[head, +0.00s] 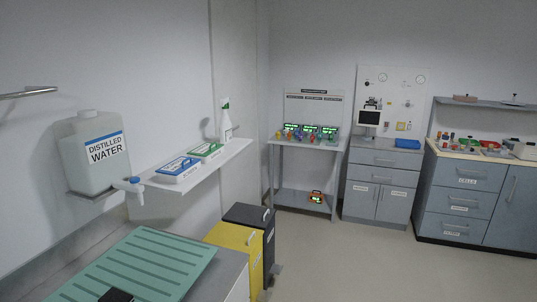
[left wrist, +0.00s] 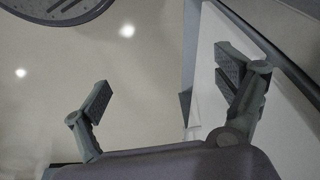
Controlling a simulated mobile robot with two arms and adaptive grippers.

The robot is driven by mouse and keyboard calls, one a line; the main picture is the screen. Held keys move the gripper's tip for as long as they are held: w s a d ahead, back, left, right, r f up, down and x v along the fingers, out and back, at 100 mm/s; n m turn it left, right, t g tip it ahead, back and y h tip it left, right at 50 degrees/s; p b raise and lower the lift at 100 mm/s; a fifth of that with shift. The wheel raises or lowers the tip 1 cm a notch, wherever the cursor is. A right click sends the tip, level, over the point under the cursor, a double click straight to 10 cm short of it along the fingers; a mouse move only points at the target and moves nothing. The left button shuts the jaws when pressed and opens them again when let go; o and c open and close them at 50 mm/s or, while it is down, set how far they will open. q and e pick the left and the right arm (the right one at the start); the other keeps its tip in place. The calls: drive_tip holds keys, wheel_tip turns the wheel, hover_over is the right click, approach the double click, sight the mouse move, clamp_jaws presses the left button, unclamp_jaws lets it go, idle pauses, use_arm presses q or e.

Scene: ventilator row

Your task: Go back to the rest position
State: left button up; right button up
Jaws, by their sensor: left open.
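My left gripper (left wrist: 164,84) shows in the left wrist view. Its two fingers are spread wide apart and nothing is between them. Behind the fingers is a smooth pale floor with bright light spots. The right finger overlaps a white panel with a dark edge. In the head view neither gripper can be made out. My right gripper is in no view.
In the head view, a green ribbed mat (head: 150,262) lies on a counter at the front left. A distilled water container (head: 92,150), a wall shelf (head: 215,165), yellow (head: 232,250) and dark bins, a ventilator table (head: 325,146) and grey cabinets (head: 465,205) line the walls. The middle floor is clear.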

use_arm(q)
drive_tip(key=s+a+f+g+b, duration=0.1)
drive_tip(key=s+a+f, duration=0.2)
drive_tip(key=s+f, duration=1.4)
wheel_tip(320, 180, down, 3)
drive_tip(key=shift+s+r, duration=0.15)
drive_tip(key=shift+s, duration=0.2)
